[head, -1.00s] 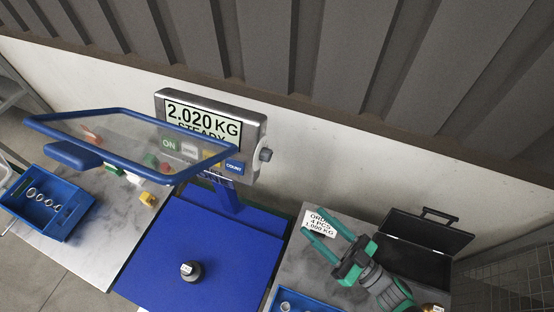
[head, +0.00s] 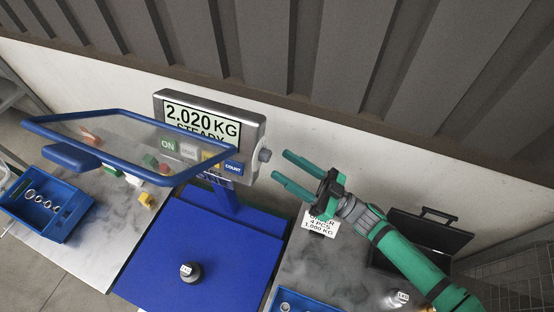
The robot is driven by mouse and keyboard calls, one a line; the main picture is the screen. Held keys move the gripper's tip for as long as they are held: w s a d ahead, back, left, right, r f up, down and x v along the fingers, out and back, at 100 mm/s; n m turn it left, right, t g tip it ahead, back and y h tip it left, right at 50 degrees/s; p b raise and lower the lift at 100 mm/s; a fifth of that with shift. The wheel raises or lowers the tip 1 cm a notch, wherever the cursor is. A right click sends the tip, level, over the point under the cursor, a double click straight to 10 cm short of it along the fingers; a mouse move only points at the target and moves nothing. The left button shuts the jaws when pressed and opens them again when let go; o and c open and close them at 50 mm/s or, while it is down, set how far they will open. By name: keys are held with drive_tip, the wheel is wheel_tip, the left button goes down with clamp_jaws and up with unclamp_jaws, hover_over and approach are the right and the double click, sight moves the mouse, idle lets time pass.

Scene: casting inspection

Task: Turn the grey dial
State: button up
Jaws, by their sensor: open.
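The grey dial (head: 264,155) sticks out of the right side of the scale's display unit (head: 257,128), which reads 2.020 KG, STEADY. My gripper (head: 285,165) is to the right of the dial, its two green fingers pointing left toward it. The fingers are apart with nothing between them. The fingertips look close to the dial, with a small gap in the picture; how far apart they are in depth I cannot tell.
A blue-framed clear shield (head: 130,119) covers part of the display's buttons. A dark weight (head: 190,272) stands on the blue scale platform (head: 160,235). A blue tray (head: 70,228) with rings is at left.

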sight(270, 157)
drive_tip(key=shift+x, duration=1.8)
drive_tip(key=shift+c, duration=0.6)
drive_tip(key=c, duration=0.9)
drive_tip(key=shift+n, duration=0.3)
drive_tip(key=n+g, duration=0.1)
drive_tip(key=n, duration=0.1)
drive_tip(key=n+g+y, duration=0.1)
drive_tip(key=n, duration=0.1)
drive_tip(key=shift+w+d+n+g, duration=0.1)
drive_tip(key=shift+n+g, duration=0.2)
drive_tip(key=shift+n, duration=0.1)
drive_tip(key=shift+w+n+g, duration=0.1)
drive_tip(key=shift+n+g, duration=0.65)
drive_tip(key=shift+n, duration=0.65)
drive_tip(key=shift+n+g, duration=0.75)
drive_tip(key=shift+n, duration=0.95)
